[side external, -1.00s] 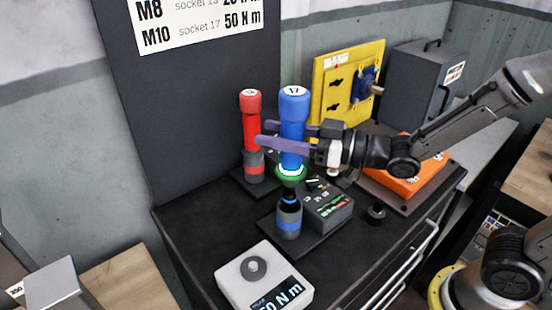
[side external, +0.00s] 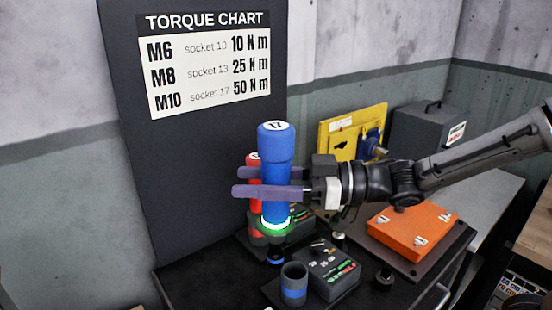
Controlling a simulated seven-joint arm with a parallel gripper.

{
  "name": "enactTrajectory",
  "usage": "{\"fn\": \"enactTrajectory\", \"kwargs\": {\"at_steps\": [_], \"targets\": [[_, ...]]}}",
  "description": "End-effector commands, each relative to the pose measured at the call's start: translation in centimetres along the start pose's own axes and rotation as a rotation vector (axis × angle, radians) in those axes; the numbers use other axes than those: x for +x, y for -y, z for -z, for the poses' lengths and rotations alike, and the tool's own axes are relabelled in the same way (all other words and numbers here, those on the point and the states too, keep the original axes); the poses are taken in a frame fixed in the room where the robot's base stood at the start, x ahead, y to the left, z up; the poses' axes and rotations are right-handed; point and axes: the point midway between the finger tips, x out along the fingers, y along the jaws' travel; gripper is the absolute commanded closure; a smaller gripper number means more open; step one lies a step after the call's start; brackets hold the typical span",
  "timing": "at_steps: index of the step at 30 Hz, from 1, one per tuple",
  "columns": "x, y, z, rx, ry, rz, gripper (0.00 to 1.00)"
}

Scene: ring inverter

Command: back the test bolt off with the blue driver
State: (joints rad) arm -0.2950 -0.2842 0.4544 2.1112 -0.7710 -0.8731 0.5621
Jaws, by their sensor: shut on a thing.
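The blue driver (side external: 275,170), marked 17 on its cap, stands upright between the long purple fingers of my gripper (side external: 239,181), which is shut on it. The test bolt is not in view now.
An orange block (side external: 410,230) lies on a dark plate at right. A yellow panel (side external: 345,130) and a grey case (side external: 428,130) stand behind. A torque chart (side external: 205,65) hangs on the dark board.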

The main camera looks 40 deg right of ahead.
Motion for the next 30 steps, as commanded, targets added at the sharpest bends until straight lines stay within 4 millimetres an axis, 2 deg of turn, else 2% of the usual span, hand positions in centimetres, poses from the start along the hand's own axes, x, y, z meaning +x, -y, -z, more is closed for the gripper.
{"fn": "enactTrajectory", "kwargs": {"at_steps": [1,4,10,15,25,30], "targets": [[0.8,1.5,-0.5,-0.001,-0.003,0.054,1.0],[1.9,3.9,-2.0,0.001,-0.002,0.139,1.0],[3.0,6.8,-4.2,-0.002,-0.003,0.225,1.0],[3.2,7.6,-4.5,-0.005,-0.006,0.242,1.0],[3.2,7.5,-4.5,-0.005,-0.006,0.241,1.0],[3.2,7.5,-5.2,-0.004,-0.003,0.24,1.0]]}}
